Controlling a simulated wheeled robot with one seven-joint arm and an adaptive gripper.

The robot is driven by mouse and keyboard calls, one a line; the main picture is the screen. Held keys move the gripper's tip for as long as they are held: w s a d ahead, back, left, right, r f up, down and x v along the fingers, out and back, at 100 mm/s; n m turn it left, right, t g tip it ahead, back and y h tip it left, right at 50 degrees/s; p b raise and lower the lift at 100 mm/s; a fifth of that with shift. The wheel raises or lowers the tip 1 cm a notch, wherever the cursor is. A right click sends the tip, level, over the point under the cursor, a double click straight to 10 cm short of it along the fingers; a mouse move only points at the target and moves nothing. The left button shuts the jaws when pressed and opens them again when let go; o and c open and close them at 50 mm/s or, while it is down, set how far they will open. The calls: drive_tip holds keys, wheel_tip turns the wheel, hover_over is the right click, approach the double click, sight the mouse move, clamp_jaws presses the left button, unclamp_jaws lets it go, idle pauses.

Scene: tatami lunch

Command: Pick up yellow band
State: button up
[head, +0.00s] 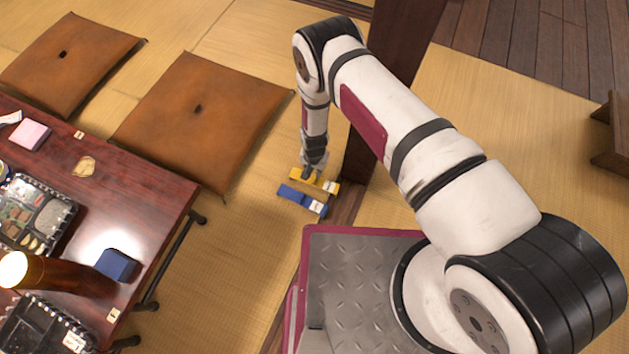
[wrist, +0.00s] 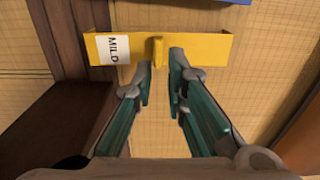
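The yellow band (head: 327,184) lies on the tatami floor beside a dark wooden post. In the wrist view the yellow band (wrist: 205,47) is a flat strip with a white "MILD" label at its left and a small upright tab in its middle. My gripper (wrist: 162,66) is open, its two fingertips apart on either side of the tab's line, close to the band's near edge. In the head view my gripper (head: 313,172) reaches down over the band and covers part of it. I cannot tell whether the fingers touch the band.
A blue band (head: 299,197) with a white label lies close beside the yellow one. The dark post (head: 360,160) stands just to the right. A low table (head: 150,205) and brown cushions (head: 200,115) are at the left. Open tatami lies between.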

sight(315, 178)
wheel_tip(315, 178, down, 5)
drive_tip(key=b, duration=0.3)
drive_tip(key=shift+s+d+f, duration=0.1)
drive_tip(key=shift+f, duration=0.05)
clamp_jaws()
